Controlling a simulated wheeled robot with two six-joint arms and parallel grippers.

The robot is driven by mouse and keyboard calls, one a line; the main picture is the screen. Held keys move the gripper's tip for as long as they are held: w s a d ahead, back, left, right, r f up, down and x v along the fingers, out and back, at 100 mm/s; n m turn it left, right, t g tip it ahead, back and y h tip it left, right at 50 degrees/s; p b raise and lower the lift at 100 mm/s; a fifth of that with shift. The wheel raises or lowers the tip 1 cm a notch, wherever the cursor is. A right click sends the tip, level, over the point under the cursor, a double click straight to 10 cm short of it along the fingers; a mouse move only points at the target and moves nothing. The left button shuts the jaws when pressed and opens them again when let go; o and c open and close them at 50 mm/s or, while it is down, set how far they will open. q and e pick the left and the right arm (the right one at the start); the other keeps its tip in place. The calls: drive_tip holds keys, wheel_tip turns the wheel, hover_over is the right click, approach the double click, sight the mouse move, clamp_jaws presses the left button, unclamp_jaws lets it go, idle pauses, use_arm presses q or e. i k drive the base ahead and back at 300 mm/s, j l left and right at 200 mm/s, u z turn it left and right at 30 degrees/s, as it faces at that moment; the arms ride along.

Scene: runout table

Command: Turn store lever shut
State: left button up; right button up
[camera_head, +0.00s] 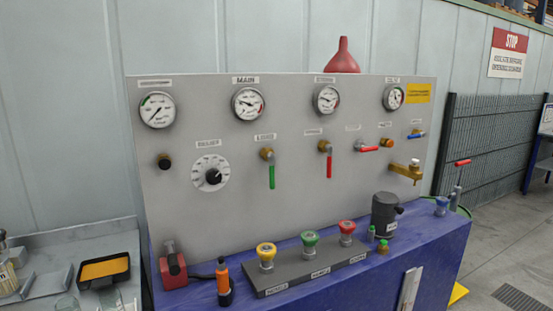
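A grey upright panel (230,220) carries several valve levers under small labels that are too small to read surely, so I cannot tell for certain which is the store lever. A red lever (329,165) hangs straight down from a brass valve (324,146) at mid panel, below the third gauge (327,99). A green lever (271,177) to its left also hangs straight down. A red lever (369,149) to its right lies about level, and a small blue lever (417,136) farther right is also level. Neither of my grippers is in view.
A blue bench (345,285) below the panel holds yellow (266,250), green (310,239) and red (346,227) knobs, an orange-handled tool (222,275) and a dark cylinder (384,210). A brass tap (405,170) juts out at right. The space before the levers is clear.

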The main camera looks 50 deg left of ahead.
sight(328, 147)
drive_tip(key=u, duration=1.2)
